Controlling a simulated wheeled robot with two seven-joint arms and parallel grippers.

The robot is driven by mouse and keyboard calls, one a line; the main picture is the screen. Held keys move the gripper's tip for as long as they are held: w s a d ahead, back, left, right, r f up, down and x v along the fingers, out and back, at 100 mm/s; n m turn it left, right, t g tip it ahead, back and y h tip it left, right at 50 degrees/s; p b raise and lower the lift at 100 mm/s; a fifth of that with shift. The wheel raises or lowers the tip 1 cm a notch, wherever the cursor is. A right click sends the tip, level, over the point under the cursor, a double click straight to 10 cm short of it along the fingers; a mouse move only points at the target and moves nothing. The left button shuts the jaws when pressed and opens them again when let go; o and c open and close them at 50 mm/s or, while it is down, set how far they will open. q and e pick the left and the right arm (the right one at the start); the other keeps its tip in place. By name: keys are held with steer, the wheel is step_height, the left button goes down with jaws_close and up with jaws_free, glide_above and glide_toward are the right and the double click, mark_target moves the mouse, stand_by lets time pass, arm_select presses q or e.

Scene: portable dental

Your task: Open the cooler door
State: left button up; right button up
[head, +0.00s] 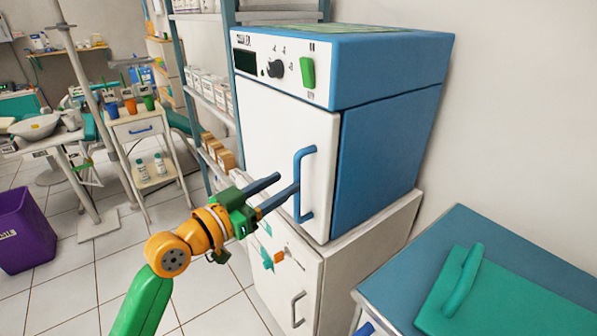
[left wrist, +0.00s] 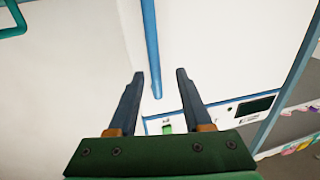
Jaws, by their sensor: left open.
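The cooler is a blue box (head: 392,130) with a white front door (head: 270,130), standing on a white cabinet. The door looks shut. Its blue vertical handle (head: 305,165) is on the right side of the door. My left gripper (head: 288,182) is open in front of the door, with its fingers pointing at the handle. One fingertip overlaps the handle in the head view. In the left wrist view the handle (left wrist: 151,50) runs between the two fingertips (left wrist: 160,73); I cannot tell whether they touch it. My right gripper is not in view.
The white cabinet (head: 372,255) stands under the cooler. A blue-topped table (head: 430,270) with a green item (head: 500,300) is at the right. A shelf rack (head: 205,90) with boxes is left of the cooler. A purple bin (head: 25,232) stands on the floor.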

mark_target(295, 178)
arm_select(q)
steer(key=x, duration=0.4)
steer(key=shift+s+d+r, duration=0.1)
steer(key=shift+d+r, duration=0.15)
steer(key=shift+d, duration=0.3)
steer(key=shift+f, duration=0.1)
steer(key=c, duration=0.5)
steer(key=shift+a, duration=0.1)
jaws_close()
